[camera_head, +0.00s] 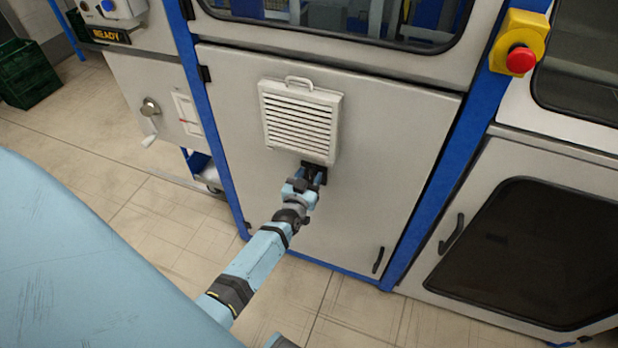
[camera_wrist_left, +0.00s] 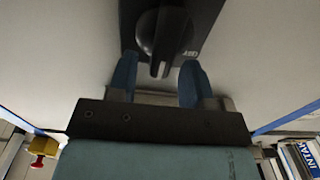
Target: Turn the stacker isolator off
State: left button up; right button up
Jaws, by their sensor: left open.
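The stacker isolator is a black rotary knob (camera_wrist_left: 163,36) on a black plate (camera_wrist_left: 208,14), seen close up in the left wrist view. Its grip bar points down in that picture. A small white marking beside it is too small to read. My left gripper (camera_wrist_left: 157,66) is open, its blue fingers to either side of the knob's lower end; I cannot tell whether they touch it. In the head view my left gripper (camera_head: 308,178) is at the cabinet door just below the louvred vent, and it mostly hides the isolator. My right gripper is not in view.
The white louvred vent (camera_head: 300,120) with a handle sits just above my gripper on the cabinet door (camera_head: 375,195). A yellow box with a red emergency button (camera_head: 520,60) is at upper right. A lever and knob panel (camera_head: 150,107) stands left. A green crate (camera_head: 26,75) is far left.

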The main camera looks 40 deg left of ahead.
pick_arm(q)
grip_shut()
jog(key=n, duration=0.2)
jog(key=a+n, duration=0.1)
jog(key=n, duration=0.3)
jog(key=shift+s+a+f+n, duration=0.15)
jog(key=shift+a+f+n, duration=0.05)
jog(key=shift+f+n, duration=0.1)
jog(key=n, duration=0.2)
jog(key=shift+a+f+n+b, duration=0.15)
jog(key=shift+a+n+b, duration=0.05)
jog(key=shift+n+b, duration=0.1)
jog(key=n+b, duration=0.1)
jog(key=n, duration=0.1)
jog(key=f+n+b, duration=0.1)
jog(key=n, duration=0.2)
jog(key=n+b, duration=0.1)
jog(key=n, duration=0.2)
jog(key=shift+s+a+f, duration=0.15)
jog(key=shift+a+f, duration=0.15)
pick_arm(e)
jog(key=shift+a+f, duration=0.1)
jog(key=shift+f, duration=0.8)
pick_arm(q)
jog(key=shift+n, duration=0.3)
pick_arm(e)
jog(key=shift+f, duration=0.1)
